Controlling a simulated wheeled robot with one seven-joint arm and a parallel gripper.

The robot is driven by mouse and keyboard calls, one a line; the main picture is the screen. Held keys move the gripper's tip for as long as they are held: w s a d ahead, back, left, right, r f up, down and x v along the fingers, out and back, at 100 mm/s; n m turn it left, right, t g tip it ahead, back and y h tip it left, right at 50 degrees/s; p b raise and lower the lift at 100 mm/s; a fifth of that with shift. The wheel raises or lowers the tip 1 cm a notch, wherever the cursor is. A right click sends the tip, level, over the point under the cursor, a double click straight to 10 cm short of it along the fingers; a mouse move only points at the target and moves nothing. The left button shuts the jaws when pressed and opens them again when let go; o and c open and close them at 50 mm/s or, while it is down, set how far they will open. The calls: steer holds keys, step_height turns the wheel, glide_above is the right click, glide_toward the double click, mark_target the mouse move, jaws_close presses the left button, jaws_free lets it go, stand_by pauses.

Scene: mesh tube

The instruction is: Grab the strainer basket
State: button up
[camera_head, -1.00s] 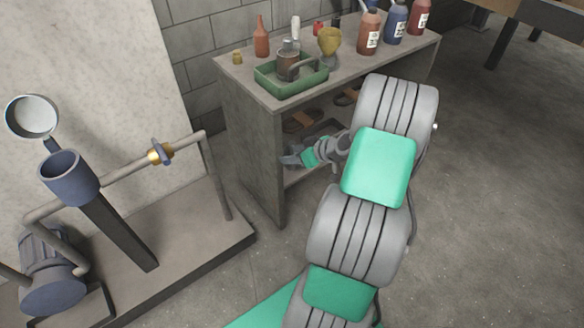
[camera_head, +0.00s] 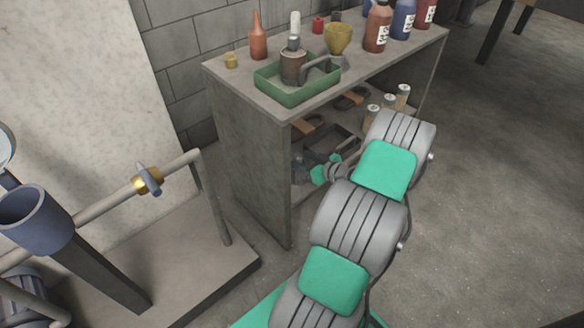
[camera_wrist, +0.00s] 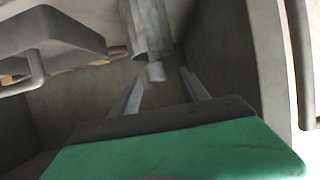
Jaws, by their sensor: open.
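A grey cylinder (camera_wrist: 147,28) with a short narrower stub at its end shows at the top middle of the wrist view. It looks like the strainer basket, but I cannot make out any mesh. My gripper (camera_wrist: 158,78) is open and empty, its two fingers pointing towards the cylinder. The stub appears between the fingertips in the picture; I cannot tell how far beyond them it is. In the head view my gripper (camera_head: 301,168) is inside the shelf opening of the bench, mostly in shadow and partly hidden, and the cylinder cannot be made out there.
The grey bench (camera_head: 240,150) has a side wall close left of my gripper. Its top carries a green tray (camera_head: 292,95), a yellow funnel (camera_head: 338,38) and bottles. A dark tray (camera_head: 335,142) and several cans (camera_head: 389,101) stand on the shelf. A pipe stand (camera_head: 100,240) is at left.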

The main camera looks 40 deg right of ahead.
steer(key=x, duration=0.2)
steer(key=b+x, duration=0.1)
steer(key=x, duration=0.1)
steer(key=b+x, duration=0.1)
steer(key=x, duration=0.1)
steer(key=shift+w+d+f, duration=0.1)
steer(key=shift+w+d, duration=0.2)
steer(key=shift+c, duration=0.2)
jaws_close()
stand_by(0.8)
